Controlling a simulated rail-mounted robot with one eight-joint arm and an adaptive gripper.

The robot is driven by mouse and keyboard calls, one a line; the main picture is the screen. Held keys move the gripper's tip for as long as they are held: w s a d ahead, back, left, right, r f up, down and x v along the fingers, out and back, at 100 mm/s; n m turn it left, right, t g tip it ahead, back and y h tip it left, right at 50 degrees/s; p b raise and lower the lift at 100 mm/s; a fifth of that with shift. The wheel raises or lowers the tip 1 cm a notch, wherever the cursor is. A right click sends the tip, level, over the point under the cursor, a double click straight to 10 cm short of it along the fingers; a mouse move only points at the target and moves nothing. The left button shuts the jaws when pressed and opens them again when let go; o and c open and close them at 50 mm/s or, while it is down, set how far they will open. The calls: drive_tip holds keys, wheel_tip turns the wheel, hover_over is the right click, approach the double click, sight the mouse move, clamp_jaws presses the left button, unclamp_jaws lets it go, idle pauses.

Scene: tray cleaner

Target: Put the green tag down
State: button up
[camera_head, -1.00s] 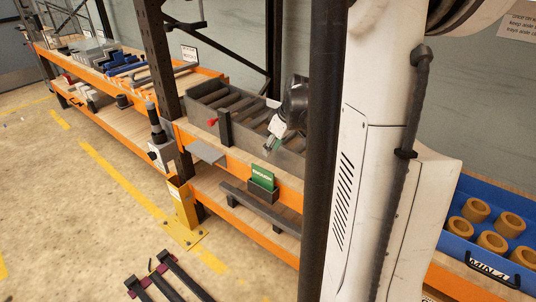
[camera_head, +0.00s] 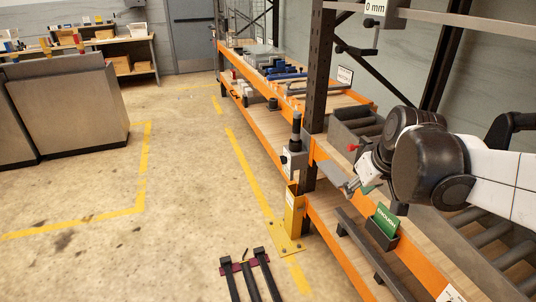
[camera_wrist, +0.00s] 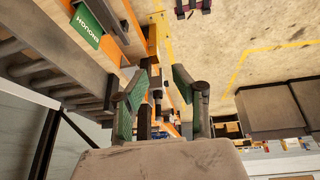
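The green tag (camera_head: 386,221), with white lettering, stands upright in a small dark holder (camera_head: 381,237) on the orange shelf front. In the wrist view the tag (camera_wrist: 87,26) shows at the upper left, apart from my fingers. My gripper (camera_head: 360,186) is above and left of the holder in the head view. In the wrist view my gripper (camera_wrist: 158,82) has its two green-padded fingers spread, and I see nothing held between them. The arm hides part of the gripper in the head view.
A grey plate (camera_head: 331,173) sticks out from the shelf beside my gripper. A yellow post guard (camera_head: 294,210) is below. The floor at left is open.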

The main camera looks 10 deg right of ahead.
drive_tip(key=s+a+t, duration=0.1)
drive_tip(key=s+a, duration=0.8)
drive_tip(key=a, duration=0.3)
drive_tip(key=shift+a+r+m+t, duration=0.2)
drive_tip(key=shift+a+m+t, duration=0.1)
drive_tip(key=shift+t, duration=0.1)
idle(0.5)
